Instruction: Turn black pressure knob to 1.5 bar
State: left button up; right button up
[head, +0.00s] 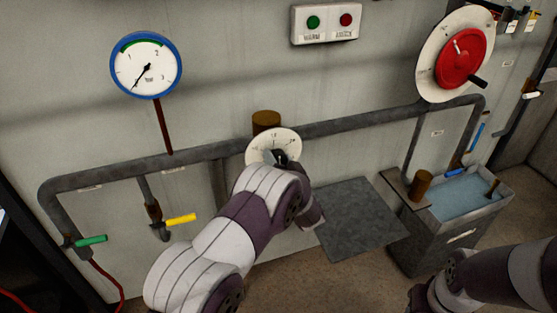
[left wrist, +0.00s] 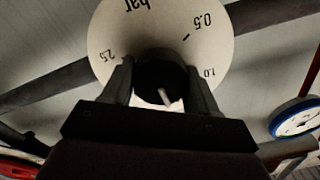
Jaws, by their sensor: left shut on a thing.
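The dial also shows in the left wrist view (left wrist: 205,45), with 0.5, 1.0, 2.5 and "bar" readable. The knob's white pointer line aims at the part of the scale between 1.0 and 2.5 that my gripper hides. My left gripper (left wrist: 163,92) is shut on the knob, one finger on each side. In the head view its arm covers the lower dial. The blue-rimmed gauge (head: 146,64) has its needle pointing lower left. My right gripper is out of view.
A red wheel (head: 460,57) with a black handle is at upper right. Green (head: 92,240) and yellow (head: 181,220) valve levers are at lower left. A button box (head: 326,22) hangs above. A water basin (head: 465,200) stands at right. A grey plate (head: 360,220) lies below the pipe.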

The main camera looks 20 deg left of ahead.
pick_arm(q)
jog(key=o, duration=1)
jog(key=shift+d+r, duration=0.1)
jog(key=shift+r, duration=0.15)
jog(key=shift+f, duration=0.1)
jog(key=b+v, duration=0.2)
jog(key=v, duration=1)
jog(key=shift+s+d, duration=0.2)
